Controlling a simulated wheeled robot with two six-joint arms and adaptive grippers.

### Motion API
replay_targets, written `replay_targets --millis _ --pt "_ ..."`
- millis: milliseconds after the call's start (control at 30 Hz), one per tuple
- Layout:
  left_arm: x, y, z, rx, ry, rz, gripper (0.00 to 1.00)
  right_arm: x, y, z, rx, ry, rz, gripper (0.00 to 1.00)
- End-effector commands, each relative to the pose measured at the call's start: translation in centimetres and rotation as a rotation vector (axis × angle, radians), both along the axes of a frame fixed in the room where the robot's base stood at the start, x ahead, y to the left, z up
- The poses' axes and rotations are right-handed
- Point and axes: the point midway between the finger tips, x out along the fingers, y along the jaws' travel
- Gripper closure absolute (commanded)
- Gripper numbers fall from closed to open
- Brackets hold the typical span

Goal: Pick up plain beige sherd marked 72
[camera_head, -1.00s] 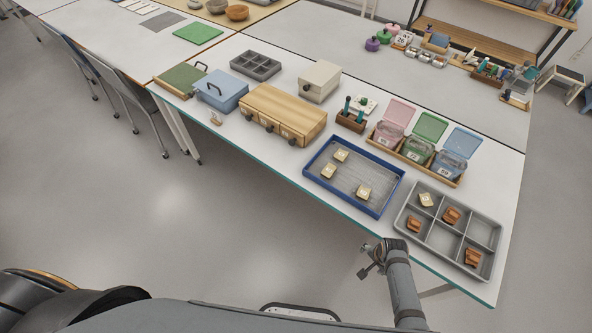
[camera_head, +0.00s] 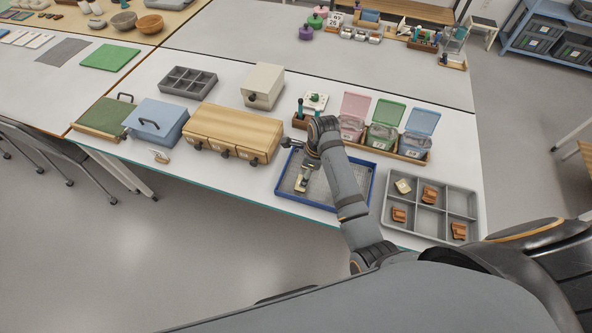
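The blue-rimmed tray (camera_head: 369,190) stands near the front edge of the table. A beige sherd (camera_head: 300,187) shows in its left part, directly under my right gripper (camera_head: 302,178). The gripper points down into the tray and touches or nearly touches this sherd. Whether its fingers are open or closed around the sherd is too small to tell. My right arm covers the middle of the tray, and no other sherd shows clearly there. The number 72 cannot be read on any sherd. My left gripper is out of view.
Right of the tray, a grey compartment tray (camera_head: 428,220) holds a beige sherd (camera_head: 403,186) and several orange-brown sherds. Behind stand lidded boxes in a wooden rack (camera_head: 412,159). A wooden drawer box (camera_head: 232,133) stands to the left.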

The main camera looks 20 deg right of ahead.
Motion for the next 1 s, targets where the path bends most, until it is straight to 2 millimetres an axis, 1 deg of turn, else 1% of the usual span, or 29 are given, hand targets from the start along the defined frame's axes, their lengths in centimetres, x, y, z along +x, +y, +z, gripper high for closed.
replay_targets --millis 33,100,200,267,300,433,500,567,667,767,867,933,1000 --pt "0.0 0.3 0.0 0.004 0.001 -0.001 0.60 0.2 0.2 0.4 0.008 0.009 -0.038 0.27" --pt "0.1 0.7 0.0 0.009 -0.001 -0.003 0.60 0.3 0.3 0.7 0.013 0.015 -0.069 0.27" --pt "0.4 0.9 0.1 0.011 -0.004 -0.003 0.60 0.3 0.3 0.5 0.013 0.018 -0.075 0.27" --pt "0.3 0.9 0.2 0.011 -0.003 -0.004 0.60 0.4 0.4 -0.1 0.013 0.019 -0.073 0.27" --pt "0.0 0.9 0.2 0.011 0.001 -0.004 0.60 0.4 0.5 -0.8 0.013 0.020 -0.073 0.27" --pt "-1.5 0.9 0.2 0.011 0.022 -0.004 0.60 0.7 0.8 -3.1 0.013 0.019 -0.072 0.27" --pt "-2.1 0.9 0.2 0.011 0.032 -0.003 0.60 0.8 0.8 -4.0 0.013 0.017 -0.072 0.27" --pt "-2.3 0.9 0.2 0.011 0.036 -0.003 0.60 0.8 0.9 -4.4 0.013 0.016 -0.072 0.27" --pt "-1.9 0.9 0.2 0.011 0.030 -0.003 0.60 0.8 0.9 -4.5 0.013 0.015 -0.072 0.27" --pt "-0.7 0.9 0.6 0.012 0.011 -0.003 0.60 0.9 0.9 -5.3 0.012 0.018 -0.071 0.27" --pt "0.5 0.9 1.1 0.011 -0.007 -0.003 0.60 1.1 0.9 -6.9 0.012 0.019 -0.071 0.27" --pt "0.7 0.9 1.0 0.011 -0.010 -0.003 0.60 1.3 1.0 -8.2 0.012 0.018 -0.071 0.27" --pt "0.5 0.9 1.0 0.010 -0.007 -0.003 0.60 1.4 1.1 -9.1 0.013 0.016 -0.071 0.27"
